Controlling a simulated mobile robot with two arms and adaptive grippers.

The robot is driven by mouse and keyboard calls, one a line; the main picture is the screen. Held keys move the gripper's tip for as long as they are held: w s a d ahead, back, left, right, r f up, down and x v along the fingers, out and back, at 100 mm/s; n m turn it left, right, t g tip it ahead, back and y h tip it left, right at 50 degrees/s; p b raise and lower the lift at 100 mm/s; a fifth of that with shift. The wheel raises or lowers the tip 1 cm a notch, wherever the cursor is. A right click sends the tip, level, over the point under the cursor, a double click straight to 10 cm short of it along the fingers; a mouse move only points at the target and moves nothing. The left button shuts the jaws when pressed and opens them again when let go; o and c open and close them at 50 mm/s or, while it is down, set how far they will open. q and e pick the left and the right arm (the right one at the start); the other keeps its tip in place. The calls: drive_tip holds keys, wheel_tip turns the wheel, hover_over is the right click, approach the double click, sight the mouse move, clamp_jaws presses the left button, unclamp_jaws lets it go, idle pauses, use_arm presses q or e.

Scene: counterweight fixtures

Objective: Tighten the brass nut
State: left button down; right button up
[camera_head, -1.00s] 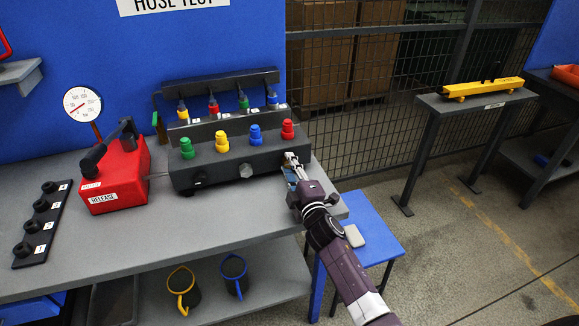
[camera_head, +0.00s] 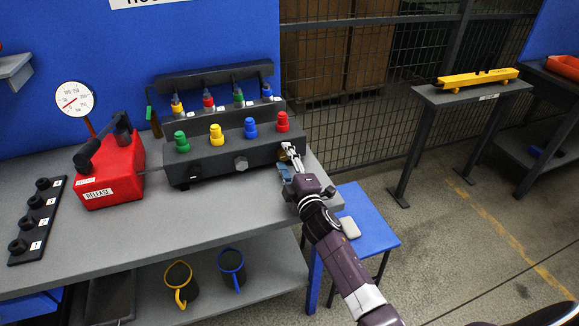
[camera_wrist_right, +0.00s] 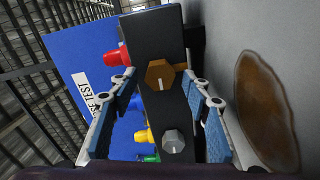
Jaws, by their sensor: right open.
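The brass nut (camera_wrist_right: 159,75) is a hexagon with a pale line on it, on the front face of a dark manifold block (camera_wrist_right: 150,35). In the right wrist view my right gripper (camera_wrist_right: 162,84) is open, one blue-padded finger on each side of the nut; I cannot tell whether the pads touch it. In the head view the right gripper (camera_head: 288,160) is at the right end of the block (camera_head: 205,170), largely hiding the nut. A grey hexagonal nut (camera_wrist_right: 173,141) sits beside it on the same face; it also shows in the head view (camera_head: 240,162). My left gripper is not in view.
Green (camera_head: 181,142), yellow (camera_head: 216,135), blue (camera_head: 250,129) and red (camera_head: 282,122) caps stand on the block. A red release pump (camera_head: 110,172) and a gauge (camera_head: 74,99) are to the left. A blue stool (camera_head: 365,225) stands right of the bench (camera_head: 200,225).

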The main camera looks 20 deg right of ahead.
drive_tip(key=s, duration=1.2)
drive_tip(key=shift+a, duration=0.2)
drive_tip(key=shift+f, duration=0.1)
